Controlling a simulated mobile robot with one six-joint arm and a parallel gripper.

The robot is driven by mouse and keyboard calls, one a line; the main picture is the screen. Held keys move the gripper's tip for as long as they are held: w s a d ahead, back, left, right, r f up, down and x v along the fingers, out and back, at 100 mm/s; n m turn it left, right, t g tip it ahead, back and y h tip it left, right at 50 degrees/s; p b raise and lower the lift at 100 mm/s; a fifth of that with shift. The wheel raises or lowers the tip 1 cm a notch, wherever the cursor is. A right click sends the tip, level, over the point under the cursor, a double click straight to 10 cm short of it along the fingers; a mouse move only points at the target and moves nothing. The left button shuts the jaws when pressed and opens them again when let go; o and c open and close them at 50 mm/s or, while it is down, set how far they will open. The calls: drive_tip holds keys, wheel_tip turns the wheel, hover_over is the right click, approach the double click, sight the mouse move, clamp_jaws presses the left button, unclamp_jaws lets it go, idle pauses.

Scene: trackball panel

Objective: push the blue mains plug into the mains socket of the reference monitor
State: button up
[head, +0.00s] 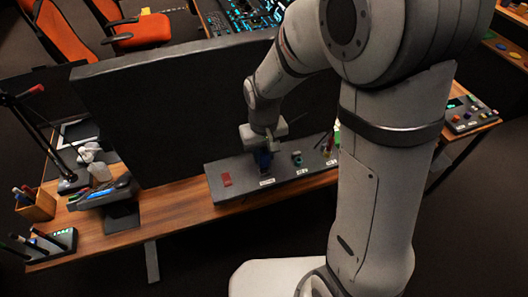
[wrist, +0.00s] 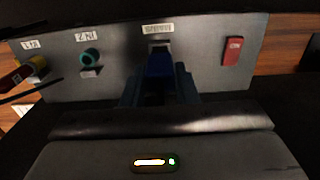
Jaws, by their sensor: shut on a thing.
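My gripper (head: 263,153) is shut on the blue mains plug (wrist: 160,66), with a dark finger on each side of it. In the head view the plug (head: 262,160) is a small dark-blue shape below my gripper, over the grey connector panel (head: 245,190). In the wrist view the plug's far end lines up with the mains socket (wrist: 159,46), a pale fitting under a white label. The plug hides most of the socket; I cannot tell whether its end touches it or is inside. The reference monitor (head: 170,110) stands dark behind the panel.
On the panel are a red switch (wrist: 233,50), a teal round connector (wrist: 91,57), and yellow (wrist: 39,66) and red (wrist: 14,79) plugs with dark leads. A lamp (head: 68,183) and pen holder (head: 36,205) stand left.

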drive_tip(key=shift+f, duration=0.15)
idle(0.8)
drive_tip(key=shift+f+b, duration=0.35)
drive_tip(key=shift+b, duration=0.15)
drive_tip(key=shift+f+b, duration=0.65)
drive_tip(key=shift+f, duration=0.2)
drive_tip(key=o, duration=1.1)
drive_tip(key=shift+r+b, duration=0.3)
drive_tip(key=shift+r, duration=3.65)
